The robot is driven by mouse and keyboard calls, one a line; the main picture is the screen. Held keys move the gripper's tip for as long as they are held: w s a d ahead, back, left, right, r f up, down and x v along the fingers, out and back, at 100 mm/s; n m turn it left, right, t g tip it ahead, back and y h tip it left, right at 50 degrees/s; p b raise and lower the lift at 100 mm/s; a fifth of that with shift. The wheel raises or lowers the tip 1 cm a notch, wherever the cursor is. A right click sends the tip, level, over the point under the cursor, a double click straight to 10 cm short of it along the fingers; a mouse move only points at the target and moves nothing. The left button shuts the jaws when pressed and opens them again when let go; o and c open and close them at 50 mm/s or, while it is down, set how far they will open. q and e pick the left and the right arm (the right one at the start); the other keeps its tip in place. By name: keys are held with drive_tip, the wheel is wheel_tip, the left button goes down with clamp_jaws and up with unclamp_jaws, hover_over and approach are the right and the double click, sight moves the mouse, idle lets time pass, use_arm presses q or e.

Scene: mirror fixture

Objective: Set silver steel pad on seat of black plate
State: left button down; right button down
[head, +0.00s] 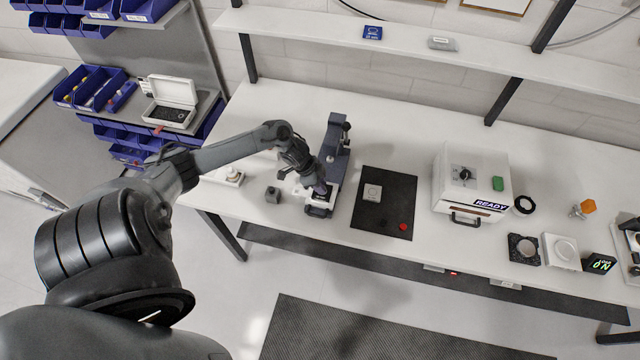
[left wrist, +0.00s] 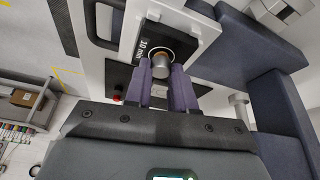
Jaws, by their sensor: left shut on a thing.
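My left gripper (head: 321,189) is low over the front of a fixture on the bench. In the left wrist view its two purple fingers (left wrist: 160,82) are shut on the silver steel pad (left wrist: 160,67), a short round metal piece. The black plate (left wrist: 141,47), marked "10 mm", lies beyond and below the fingertips. A round seat with an orange-brown rim (left wrist: 153,53) shows on it, partly hidden by the pad. The pad lines up roughly with the seat; I cannot tell whether it touches. In the head view the gripper hides the pad. My right gripper is not in view.
The fixture's blue-grey upright (head: 336,150) stands right behind the gripper. A black mat (head: 390,183) with a red button (head: 403,226) and a white box marked READY (head: 470,190) are to the right.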

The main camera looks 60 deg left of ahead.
use_arm(q)
drive_tip(key=shift+f, duration=0.4)
idle(0.3)
drive_tip(key=c, duration=0.9)
unclamp_jaws()
drive_tip(key=shift+o, duration=0.2)
